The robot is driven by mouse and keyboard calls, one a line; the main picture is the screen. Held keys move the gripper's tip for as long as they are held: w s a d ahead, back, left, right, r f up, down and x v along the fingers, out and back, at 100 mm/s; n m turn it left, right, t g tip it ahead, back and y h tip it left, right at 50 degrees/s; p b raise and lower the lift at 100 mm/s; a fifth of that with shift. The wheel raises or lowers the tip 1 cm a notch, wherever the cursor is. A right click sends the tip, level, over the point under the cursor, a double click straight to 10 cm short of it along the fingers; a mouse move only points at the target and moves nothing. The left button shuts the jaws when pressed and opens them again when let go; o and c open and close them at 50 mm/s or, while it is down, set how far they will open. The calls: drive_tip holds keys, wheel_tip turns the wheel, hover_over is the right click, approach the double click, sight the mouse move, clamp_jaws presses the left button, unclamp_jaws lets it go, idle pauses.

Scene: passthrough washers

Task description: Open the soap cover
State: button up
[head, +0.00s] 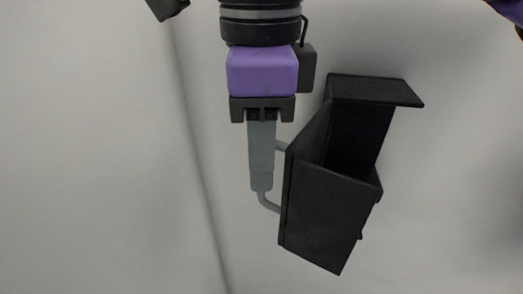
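A black box-like holder (328,212) stands tilted in the picture, right of centre, with its top open and a dark hollow inside. A black flap (375,90) sticks out at its upper end, joined to a tall dark panel (358,135). A thin grey bar handle (268,203) runs along the holder's left side. My gripper (261,188), purple with grey fingers, points down the picture and overlaps the handle, hiding its middle part. The fingers line up as one shape, so I cannot tell whether they are closed on the handle.
A pale grey plain surface (90,150) fills the background, with a faint darker line running down it left of my gripper. Free room lies to the left and at the lower right. Dark parts cut into the top corners.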

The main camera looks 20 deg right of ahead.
drive_tip(key=shift+r, duration=3.9)
drive_tip(key=shift+s, duration=0.1)
